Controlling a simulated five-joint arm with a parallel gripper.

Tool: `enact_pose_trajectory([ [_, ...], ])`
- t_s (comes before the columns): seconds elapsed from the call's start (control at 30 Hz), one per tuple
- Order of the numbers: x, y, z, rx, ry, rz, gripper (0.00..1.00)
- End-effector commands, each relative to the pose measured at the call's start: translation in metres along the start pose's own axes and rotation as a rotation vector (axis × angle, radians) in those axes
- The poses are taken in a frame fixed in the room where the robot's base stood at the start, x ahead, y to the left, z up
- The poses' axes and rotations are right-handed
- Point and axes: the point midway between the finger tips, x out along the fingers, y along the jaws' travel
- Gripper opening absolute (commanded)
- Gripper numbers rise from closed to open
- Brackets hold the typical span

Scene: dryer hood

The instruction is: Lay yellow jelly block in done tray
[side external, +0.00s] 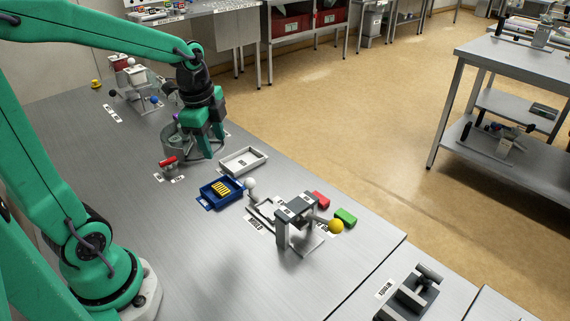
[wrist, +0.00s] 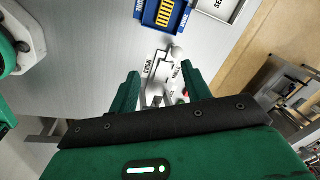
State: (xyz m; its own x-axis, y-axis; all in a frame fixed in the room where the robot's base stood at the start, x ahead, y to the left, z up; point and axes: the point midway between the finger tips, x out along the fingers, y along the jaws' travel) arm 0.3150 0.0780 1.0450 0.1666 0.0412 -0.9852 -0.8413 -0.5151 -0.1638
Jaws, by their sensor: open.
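My gripper (side external: 205,150) is open, its fingers pointing down beside a grey round fixture in the side view. Its two fingers also show in the wrist view (wrist: 161,92), spread with nothing clearly held between them. A blue tray (side external: 207,201) lies on the bench, right of and nearer than the gripper; it also shows at the top of the wrist view (wrist: 148,23). A yellow, dark-striped piece (side external: 222,187) lies in it; I cannot tell whether this is the jelly block.
A white tray (side external: 262,155) stands behind the blue one. A red-handled fixture (side external: 169,164) is near the gripper.

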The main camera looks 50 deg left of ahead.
Motion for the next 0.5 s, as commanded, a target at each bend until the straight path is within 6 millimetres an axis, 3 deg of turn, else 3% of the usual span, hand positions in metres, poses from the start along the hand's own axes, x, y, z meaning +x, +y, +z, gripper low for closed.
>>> enact_pose_trajectory([
  [0.2, -0.029, 0.029, -0.012, -0.269, 0.055, -0.075, 0.48],
  [0.5, -0.056, 0.070, -0.021, -0.650, 0.172, -0.134, 0.48],
])
